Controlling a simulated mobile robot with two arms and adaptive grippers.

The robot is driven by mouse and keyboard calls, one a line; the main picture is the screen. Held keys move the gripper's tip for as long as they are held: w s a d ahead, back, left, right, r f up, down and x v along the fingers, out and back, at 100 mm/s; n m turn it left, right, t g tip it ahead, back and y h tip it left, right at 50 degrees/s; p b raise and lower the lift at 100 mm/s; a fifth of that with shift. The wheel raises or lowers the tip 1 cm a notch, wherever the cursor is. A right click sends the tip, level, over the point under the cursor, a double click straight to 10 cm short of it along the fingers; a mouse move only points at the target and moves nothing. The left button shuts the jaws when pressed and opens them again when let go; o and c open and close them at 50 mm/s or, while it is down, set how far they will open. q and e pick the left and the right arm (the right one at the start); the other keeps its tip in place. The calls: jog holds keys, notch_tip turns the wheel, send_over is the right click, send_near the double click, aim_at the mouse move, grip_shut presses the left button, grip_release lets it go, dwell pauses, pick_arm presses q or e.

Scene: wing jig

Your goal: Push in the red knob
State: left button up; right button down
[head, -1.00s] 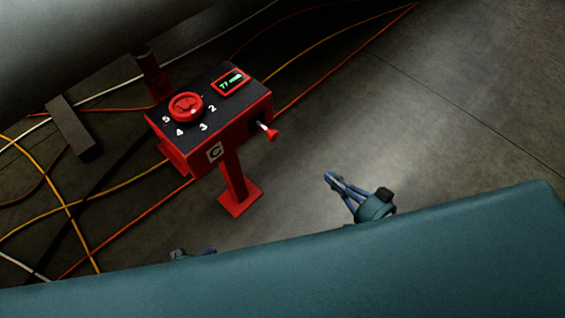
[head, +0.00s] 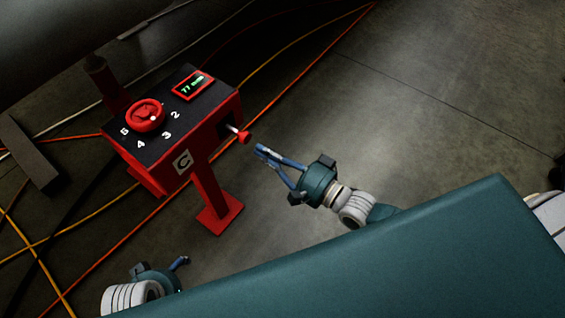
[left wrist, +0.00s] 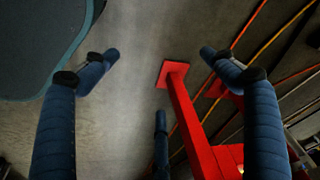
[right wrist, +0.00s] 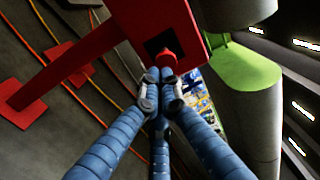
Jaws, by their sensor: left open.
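The red knob (head: 244,137) sits at the end of a short pale rod sticking out of the right side of the red control box (head: 175,168). My right gripper (head: 262,151) is shut and empty. Its fingertips point at the knob from the right, with a small gap in the head view. In the right wrist view, the knob (right wrist: 167,58) shows just beyond the closed fingertips (right wrist: 158,75); contact cannot be told there. My left gripper (head: 163,270) is partly hidden at the bottom left. In the left wrist view its fingers (left wrist: 159,62) are spread and empty.
The box top carries a red dial (head: 145,116) with numbers and a green-lit display (head: 193,87). A red post (head: 208,190) on a foot plate holds it up. Cables (head: 300,67) cross the floor.

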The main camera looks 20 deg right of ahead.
aim_at(248, 141)
pick_arm(q)
jog(key=shift+r, duration=0.8)
pick_arm(e)
jog(key=shift+x, duration=1.35)
jog(key=shift+w+a, duration=0.1)
jog(key=shift+w, duration=0.1)
jog(key=x, duration=0.3)
jog(key=shift+w+b, duration=0.1)
jog(key=shift+b, duration=0.3)
pick_arm(q)
jog(key=shift+v, duration=0.95)
pick_arm(e)
jog(key=shift+r, duration=0.15)
